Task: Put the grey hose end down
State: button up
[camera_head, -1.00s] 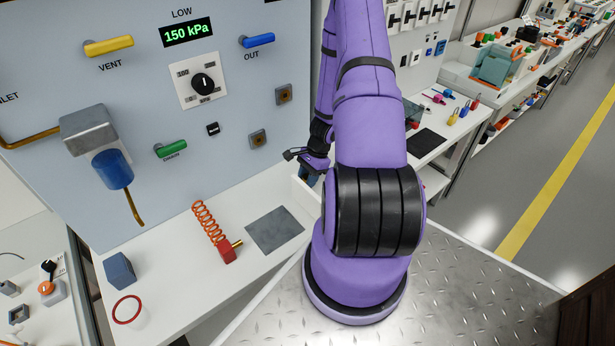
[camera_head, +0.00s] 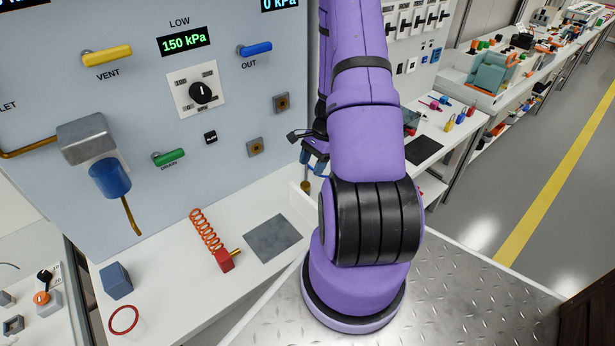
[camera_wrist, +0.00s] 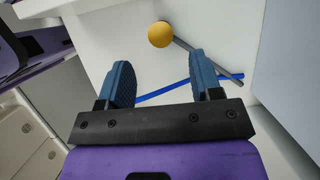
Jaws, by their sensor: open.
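In the wrist view, a grey hose (camera_wrist: 212,61) runs up to a round yellow end piece (camera_wrist: 160,34) that lies beyond my fingertips, over a white surface. My gripper (camera_wrist: 158,66) has its two blue fingers wide apart, with nothing between the tips. In the head view, my gripper (camera_head: 314,158) is beside the panel, partly hidden by my arm. A small brownish-yellow piece (camera_head: 306,186) shows just below it, apart from the fingers. A blue strip or hose (camera_wrist: 178,91) passes behind the fingers in the wrist view.
The grey panel (camera_head: 225,130) with valves stands close to the left of my gripper. On the white bench (camera_head: 180,290) are a red block with an orange coil (camera_head: 224,262), a grey plate (camera_head: 273,239), a blue block (camera_head: 116,281) and a red ring (camera_head: 124,319).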

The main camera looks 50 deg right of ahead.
jog(key=w+a+r+n+h, duration=0.1)
jog(key=w+a+r+n, duration=0.15)
jog(key=a+r, duration=0.45)
jog(key=w+a+r+n, duration=0.15)
jog(key=r+n, duration=0.25)
jog(key=r, duration=0.8)
jog(key=w+a+r+n+h, duration=0.1)
jog(key=a+r+n, duration=0.3)
jog(key=r, duration=0.5)
jog(key=s+a+r+n+t+h, duration=0.2)
jog(key=s+a+r+n+t, duration=0.2)
jog(key=s+a+r+n, duration=0.6)
jog(key=shift+s+a+r, duration=2.85)
jog(key=shift+s+a, duration=0.15)
jog(key=shift+a, duration=0.4)
